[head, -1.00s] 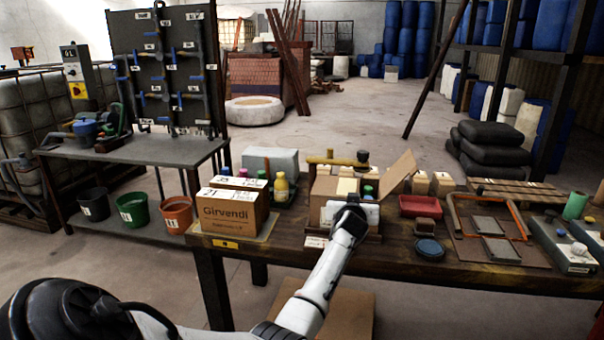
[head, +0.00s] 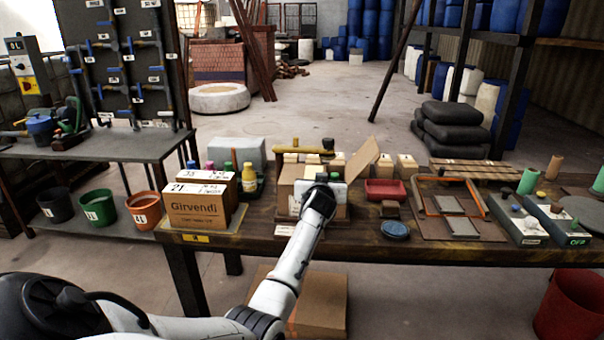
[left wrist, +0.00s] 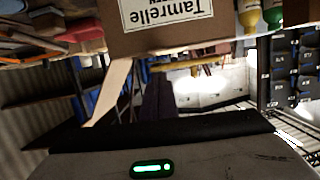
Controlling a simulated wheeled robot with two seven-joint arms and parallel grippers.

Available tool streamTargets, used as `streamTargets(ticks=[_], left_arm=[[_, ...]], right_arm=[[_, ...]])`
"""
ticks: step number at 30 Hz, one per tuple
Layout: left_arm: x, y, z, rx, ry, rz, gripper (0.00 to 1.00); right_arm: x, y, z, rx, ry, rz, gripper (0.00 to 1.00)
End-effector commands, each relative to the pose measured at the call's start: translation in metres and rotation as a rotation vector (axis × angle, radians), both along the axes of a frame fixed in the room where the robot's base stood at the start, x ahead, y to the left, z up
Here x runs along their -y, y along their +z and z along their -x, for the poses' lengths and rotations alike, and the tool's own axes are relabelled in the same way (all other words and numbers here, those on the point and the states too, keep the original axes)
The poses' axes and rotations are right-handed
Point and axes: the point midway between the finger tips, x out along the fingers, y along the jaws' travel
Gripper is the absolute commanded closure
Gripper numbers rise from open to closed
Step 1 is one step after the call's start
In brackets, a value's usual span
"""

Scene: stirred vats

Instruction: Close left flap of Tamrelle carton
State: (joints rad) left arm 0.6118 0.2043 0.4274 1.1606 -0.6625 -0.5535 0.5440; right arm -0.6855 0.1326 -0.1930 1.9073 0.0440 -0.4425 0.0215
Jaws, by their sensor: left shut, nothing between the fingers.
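The Tamrelle carton (head: 286,186) stands on the wooden bench in the head view, partly hidden behind my left gripper. One flap (head: 362,160) stands up and leans outward at its right side. In the left wrist view the carton (left wrist: 215,38) shows upside down at the top, with its Tamrelle label readable, and the raised flap (left wrist: 110,90) is at its left. My left gripper (head: 323,192) is at the carton's near side, shut and empty. Its fingertips are hard to make out, and I cannot tell whether it touches the carton. My right gripper is not in view.
The Girvendi carton (head: 196,208) stands left of the Tamrelle carton, with a yellow bottle (head: 249,178) between them. A horizontal yellow-brown bar (head: 300,149) is behind the carton. A red tray (head: 385,189) and a blue round lid (head: 396,229) lie to the right.

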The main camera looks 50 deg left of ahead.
Motion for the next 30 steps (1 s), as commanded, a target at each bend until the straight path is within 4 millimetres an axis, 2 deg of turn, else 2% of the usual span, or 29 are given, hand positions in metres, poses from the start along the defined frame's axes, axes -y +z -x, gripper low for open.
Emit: streamTargets(ticks=[1, 2, 3, 12, 18, 30], left_arm=[[0.000, 0.022, -0.001, 0.002, 0.000, -0.001, 1.00], [0.006, 0.011, 0.005, -0.002, -0.001, 0.001, 1.00], [0.011, 0.011, 0.010, 0.000, -0.001, 0.000, 1.00], [0.046, 0.024, 0.046, 0.002, -0.001, 0.000, 1.00], [0.063, 0.030, 0.063, 0.001, -0.001, -0.001, 1.00], [0.069, 0.032, 0.069, -0.001, -0.001, -0.001, 1.00]], right_arm=[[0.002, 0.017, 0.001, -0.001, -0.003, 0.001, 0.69], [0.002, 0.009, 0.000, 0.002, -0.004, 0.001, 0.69], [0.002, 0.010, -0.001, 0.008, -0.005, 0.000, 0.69], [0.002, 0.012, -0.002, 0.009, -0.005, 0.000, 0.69], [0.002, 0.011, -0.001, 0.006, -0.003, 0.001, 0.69], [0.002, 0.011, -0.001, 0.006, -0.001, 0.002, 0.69]])
